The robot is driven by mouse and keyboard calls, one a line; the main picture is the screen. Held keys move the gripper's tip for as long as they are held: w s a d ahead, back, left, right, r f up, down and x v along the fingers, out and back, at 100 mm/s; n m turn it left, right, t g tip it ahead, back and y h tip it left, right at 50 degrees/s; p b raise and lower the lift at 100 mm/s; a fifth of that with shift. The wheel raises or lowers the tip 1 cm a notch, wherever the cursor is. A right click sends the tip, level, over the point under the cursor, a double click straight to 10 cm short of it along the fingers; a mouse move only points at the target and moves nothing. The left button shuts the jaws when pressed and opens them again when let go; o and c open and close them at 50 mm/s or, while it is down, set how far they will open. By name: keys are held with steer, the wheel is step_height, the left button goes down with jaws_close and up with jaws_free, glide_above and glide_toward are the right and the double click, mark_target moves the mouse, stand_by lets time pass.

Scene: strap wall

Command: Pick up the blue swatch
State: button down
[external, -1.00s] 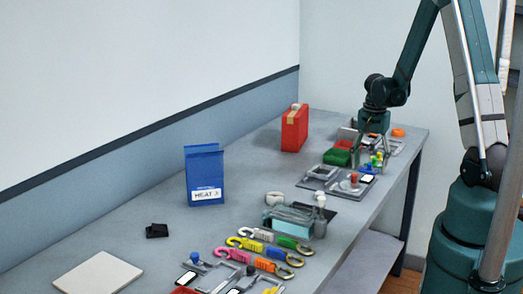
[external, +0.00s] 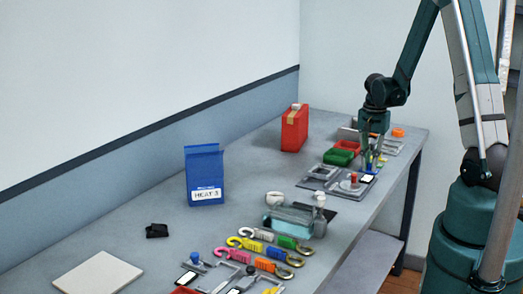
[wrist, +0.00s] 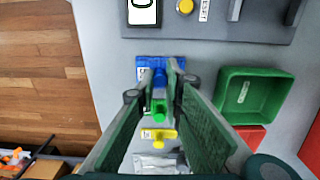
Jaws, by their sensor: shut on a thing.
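The blue swatch (wrist: 160,72) is a small flat blue piece with a raised knob, at the far end of a row in the wrist view. My gripper (wrist: 161,76) is shut on the blue swatch's knob, with one finger on each side. It also shows in the external view (external: 369,150), low over the row of small coloured pieces. A green swatch (wrist: 158,109) and a yellow swatch (wrist: 158,136) lie nearer in the same row, seen between my fingers. I cannot tell whether the blue swatch is clear of the table.
A green tray (wrist: 252,94) stands right of the row, with a red tray (wrist: 250,137) beside it. A grey panel (wrist: 215,30) lies just beyond the blue swatch. The table edge is on the left. A red box (external: 294,130) stands farther along the table.

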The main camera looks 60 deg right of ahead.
steer(key=shift+r, duration=0.15)
step_height(320, 180, up, 10)
steer(key=shift+f+p, duration=0.2)
steer(key=shift+p, duration=0.25)
